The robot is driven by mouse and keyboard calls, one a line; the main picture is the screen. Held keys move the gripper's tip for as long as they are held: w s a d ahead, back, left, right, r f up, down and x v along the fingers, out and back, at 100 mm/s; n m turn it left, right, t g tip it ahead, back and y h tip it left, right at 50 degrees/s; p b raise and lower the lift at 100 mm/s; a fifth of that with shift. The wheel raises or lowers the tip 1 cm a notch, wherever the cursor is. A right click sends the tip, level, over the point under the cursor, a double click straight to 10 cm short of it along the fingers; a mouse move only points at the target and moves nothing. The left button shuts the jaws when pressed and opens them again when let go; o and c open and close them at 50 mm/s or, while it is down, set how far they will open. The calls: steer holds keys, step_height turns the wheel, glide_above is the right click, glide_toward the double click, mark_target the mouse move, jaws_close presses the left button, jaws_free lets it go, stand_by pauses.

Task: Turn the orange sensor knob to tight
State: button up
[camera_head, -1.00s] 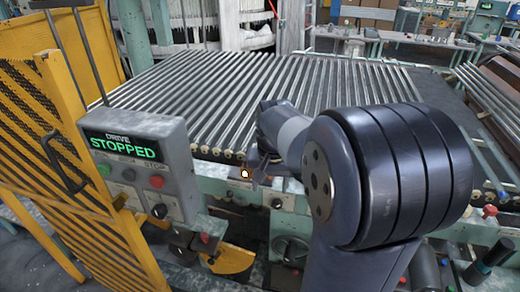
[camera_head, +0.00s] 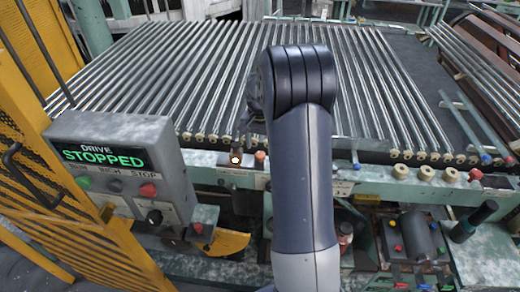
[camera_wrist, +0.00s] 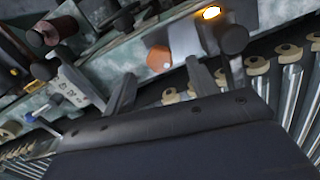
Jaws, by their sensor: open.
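The orange sensor knob (camera_head: 260,156) is a small round knob on the pale green front rail, just right of a lit amber lamp (camera_head: 236,159). In the wrist view the orange knob (camera_wrist: 159,58) shows its face beyond my gripper (camera_wrist: 161,82). My gripper is open and empty, with one finger to the left of the knob's line and one to the right. The fingers look apart from the knob. In the head view my arm hides most of the gripper. I cannot read the knob's tight mark.
A grey drive box (camera_head: 120,180) reading STOPPED, with red and green buttons, stands at the left beside a yellow guard (camera_head: 70,235). Glass tubes (camera_head: 185,70) lie on the rack behind the rail.

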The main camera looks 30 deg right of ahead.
mark_target(260, 154)
steer(key=shift+f, duration=1.85)
steer(key=shift+c, duration=0.6)
steer(key=c, duration=0.9)
steer(key=m+b, duration=0.1)
steer(key=m, duration=0.2)
steer(key=shift+m+b, duration=0.35)
steer(key=shift+m, duration=1.65)
